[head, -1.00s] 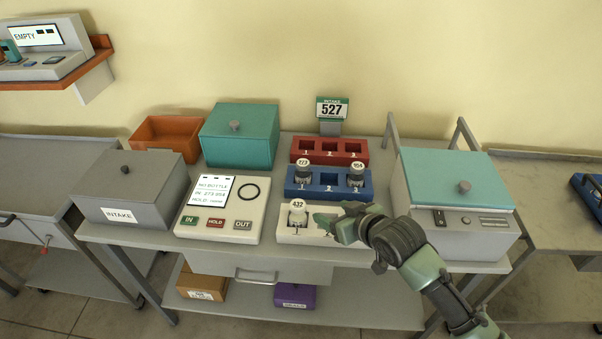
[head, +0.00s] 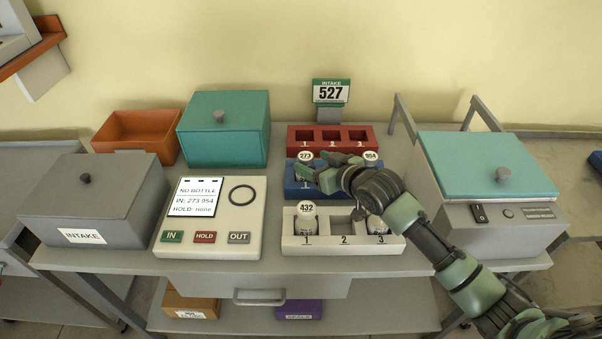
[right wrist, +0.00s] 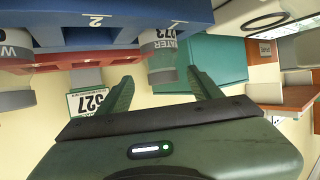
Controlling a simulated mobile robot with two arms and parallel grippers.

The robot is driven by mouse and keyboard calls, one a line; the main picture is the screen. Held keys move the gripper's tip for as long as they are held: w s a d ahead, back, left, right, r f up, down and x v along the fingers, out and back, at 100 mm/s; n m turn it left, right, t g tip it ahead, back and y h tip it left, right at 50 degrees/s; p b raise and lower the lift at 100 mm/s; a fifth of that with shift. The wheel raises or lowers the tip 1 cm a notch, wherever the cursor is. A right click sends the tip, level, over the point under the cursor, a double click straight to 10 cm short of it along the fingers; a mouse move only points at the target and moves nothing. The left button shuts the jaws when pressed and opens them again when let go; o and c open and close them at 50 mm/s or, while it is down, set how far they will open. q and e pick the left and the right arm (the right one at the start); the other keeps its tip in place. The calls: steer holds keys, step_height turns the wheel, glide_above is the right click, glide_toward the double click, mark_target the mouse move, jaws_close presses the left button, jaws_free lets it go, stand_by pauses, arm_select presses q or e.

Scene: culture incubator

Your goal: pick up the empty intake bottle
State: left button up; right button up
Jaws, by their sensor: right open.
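Bottle 273 (head: 305,157) stands in slot 1 of the blue rack (head: 292,187); only its cap shows in the head view. Bottle 954 (head: 371,157) stands in slot 3, partly behind my arm. Bottle 432 (head: 307,219) stands upright in slot 1 of the white rack (head: 327,251), and another bottle (head: 377,225) is in its slot 3. I cannot tell which is empty. My right gripper (head: 312,178) is open at the blue rack's left part. My left gripper is out of view.
The red rack (head: 333,146) behind has empty slots. A sign (head: 331,92) reads INTAKE 527. The console (head: 216,219) screen reads NO BOTTLE, IN: 273 954. A grey INTAKE box (head: 105,210), teal box (head: 222,130), orange bin (head: 137,138) and teal-lidded machine (head: 487,170) surround the racks.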

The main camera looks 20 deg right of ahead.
mark_target(300, 156)
steer(key=shift+x, duration=0.85)
steer(key=shift+w+a+p, duration=0.3)
steer(key=shift+w+p, duration=0.15)
steer(key=x, duration=0.4)
steer(key=shift+a+f, duration=0.1)
steer(key=shift+f, duration=0.05)
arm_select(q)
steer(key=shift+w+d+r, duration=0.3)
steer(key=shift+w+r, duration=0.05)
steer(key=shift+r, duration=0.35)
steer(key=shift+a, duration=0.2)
arm_select(e)
steer(key=c, duration=1.4)
